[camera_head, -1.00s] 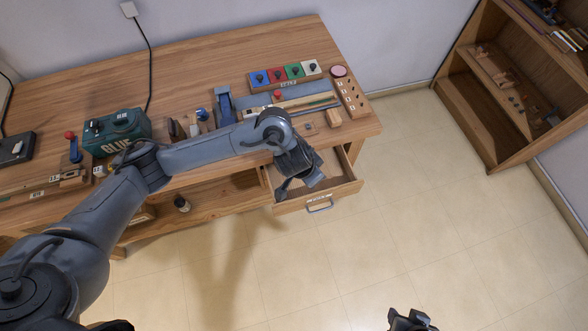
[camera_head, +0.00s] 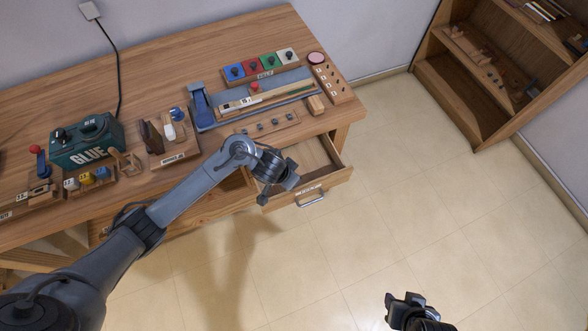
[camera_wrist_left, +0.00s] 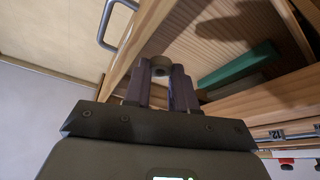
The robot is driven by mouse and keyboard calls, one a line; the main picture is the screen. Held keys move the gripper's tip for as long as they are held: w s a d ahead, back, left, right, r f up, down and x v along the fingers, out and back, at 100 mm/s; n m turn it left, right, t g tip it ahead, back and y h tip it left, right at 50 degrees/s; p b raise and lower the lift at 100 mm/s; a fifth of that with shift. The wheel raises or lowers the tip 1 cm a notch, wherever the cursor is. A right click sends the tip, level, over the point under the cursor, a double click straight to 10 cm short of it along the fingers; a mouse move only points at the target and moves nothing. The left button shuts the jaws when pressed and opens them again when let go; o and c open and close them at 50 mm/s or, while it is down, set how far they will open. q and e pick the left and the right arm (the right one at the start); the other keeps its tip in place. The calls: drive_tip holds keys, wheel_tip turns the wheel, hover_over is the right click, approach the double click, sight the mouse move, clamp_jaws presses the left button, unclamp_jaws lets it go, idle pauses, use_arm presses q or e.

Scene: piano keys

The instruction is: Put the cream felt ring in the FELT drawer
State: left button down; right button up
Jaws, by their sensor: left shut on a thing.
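My left gripper (camera_wrist_left: 160,88) is shut on a small ring (camera_wrist_left: 160,66), which looks grey-brown in the shade between the fingertips. In the head view my left gripper (camera_head: 268,193) is at the left part of an open drawer (camera_head: 325,166), and the ring is hidden there. The drawer's front has a metal handle (camera_head: 312,199) and a small label too small to read. In the left wrist view the drawer wall (camera_wrist_left: 140,48) and wooden floor show beyond the ring. My right gripper (camera_head: 403,305) is low in the head view, away from the bench; its jaws are unclear.
The wooden bench (camera_head: 180,65) carries a green GLUE box (camera_head: 87,143), a blue tool (camera_head: 202,105) and a row of coloured blocks (camera_head: 262,66). A green strip (camera_wrist_left: 240,66) lies beyond the gripper in the wrist view. The floor before the drawer is clear.

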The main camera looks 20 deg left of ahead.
use_arm(q)
drive_tip(key=b, duration=0.3)
approach(298, 171)
drive_tip(key=shift+w+d+f, duration=0.5)
drive_tip(key=shift+w+f, duration=0.15)
drive_tip(key=shift+w, duration=0.05)
drive_tip(key=shift+w+a+f, duration=0.1)
drive_tip(key=shift+w+f, duration=0.05)
drive_tip(key=shift+w, duration=0.25)
wheel_tip(298, 171, down, 4)
drive_tip(key=b, duration=0.2)
drive_tip(key=shift+b, duration=0.4)
use_arm(e)
wheel_tip(298, 171, down, 7)
drive_tip(key=shift+a, duration=0.1)
use_arm(q)
drive_tip(key=shift+f, duration=0.1)
drive_tip(key=c, duration=0.9)
unclamp_jaws()
